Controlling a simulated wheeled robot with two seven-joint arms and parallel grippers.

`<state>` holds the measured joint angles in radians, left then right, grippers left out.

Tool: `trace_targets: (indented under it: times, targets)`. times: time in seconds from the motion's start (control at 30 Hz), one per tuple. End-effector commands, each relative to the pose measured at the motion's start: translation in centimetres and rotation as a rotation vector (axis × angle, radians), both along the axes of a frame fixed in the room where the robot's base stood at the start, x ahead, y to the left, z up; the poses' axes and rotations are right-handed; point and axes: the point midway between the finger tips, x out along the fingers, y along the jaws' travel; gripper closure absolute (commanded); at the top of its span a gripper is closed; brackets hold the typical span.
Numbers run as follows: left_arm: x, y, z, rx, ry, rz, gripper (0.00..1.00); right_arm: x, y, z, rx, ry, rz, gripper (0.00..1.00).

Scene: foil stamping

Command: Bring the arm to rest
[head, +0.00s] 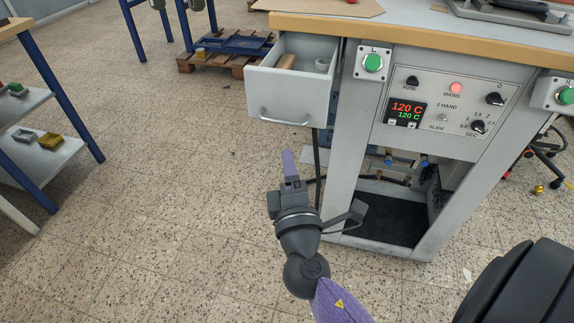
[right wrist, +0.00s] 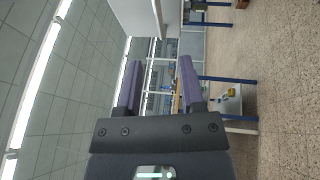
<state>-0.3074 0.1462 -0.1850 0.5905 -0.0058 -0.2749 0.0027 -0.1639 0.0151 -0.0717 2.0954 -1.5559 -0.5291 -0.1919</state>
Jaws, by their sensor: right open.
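My right gripper (head: 289,165) is in the middle of the head view, in front of the grey machine cabinet (head: 340,165) and below the drawer, over the tiled floor. Its purple fingers point away from me. In the right wrist view the two fingers of the gripper (right wrist: 159,80) stand apart with nothing between them. The gripper is open and empty and seems to touch nothing. My left gripper is not in view.
A drawer (head: 287,108) stands pulled out of the cabinet, with a wooden block (head: 286,61) inside. The control panel (head: 443,103) reads 120 C. A blue-framed shelf (head: 62,152) stands at left. Floor (head: 170,200) between shelf and cabinet is clear.

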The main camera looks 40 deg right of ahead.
Motion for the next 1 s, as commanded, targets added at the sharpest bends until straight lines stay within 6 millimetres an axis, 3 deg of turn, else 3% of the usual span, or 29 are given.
trace_targets:
  times: [0.17,0.23,0.27,0.37,0.4,0.47,0.5,0.57,0.63,0.7,0.8,0.9,1.0]
  targets:
    - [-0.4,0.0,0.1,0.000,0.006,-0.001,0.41,0.0,0.0,-0.1,0.003,0.004,0.002,0.50]
    - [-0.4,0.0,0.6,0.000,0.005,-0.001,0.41,0.2,0.3,-1.6,0.043,0.051,0.025,0.50]
    - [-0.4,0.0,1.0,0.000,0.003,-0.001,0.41,0.3,0.5,-3.1,0.079,0.093,0.042,0.50]
    - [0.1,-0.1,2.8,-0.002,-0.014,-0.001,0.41,-0.9,1.8,-11.0,0.293,0.322,0.103,0.50]
    - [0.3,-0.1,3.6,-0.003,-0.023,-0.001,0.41,-2.5,2.3,-14.9,0.406,0.433,0.110,0.50]
    - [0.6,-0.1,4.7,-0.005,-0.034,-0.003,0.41,-6.0,2.9,-20.3,0.577,0.590,0.090,0.50]
    - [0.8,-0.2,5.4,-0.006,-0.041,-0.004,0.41,-9.0,3.2,-23.4,0.693,0.688,0.054,0.50]
    - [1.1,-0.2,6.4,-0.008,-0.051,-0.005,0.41,-14.2,3.4,-27.2,0.856,0.819,-0.032,0.50]
    - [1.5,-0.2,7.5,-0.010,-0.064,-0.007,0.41,-20.9,3.2,-30.3,1.028,0.939,-0.174,0.50]
    - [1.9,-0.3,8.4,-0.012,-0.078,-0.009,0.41,-27.2,2.6,-31.9,1.164,1.017,-0.339,0.50]
    - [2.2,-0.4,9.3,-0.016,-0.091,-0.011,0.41,-34.4,1.7,-32.6,1.288,1.066,-0.555,0.50]
    - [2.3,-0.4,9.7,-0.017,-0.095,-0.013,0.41,-38.4,1.0,-32.5,1.345,1.072,-0.695,0.50]
    - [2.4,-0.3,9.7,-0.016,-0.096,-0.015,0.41,-40.0,0.7,-32.5,1.363,1.071,-0.750,0.50]
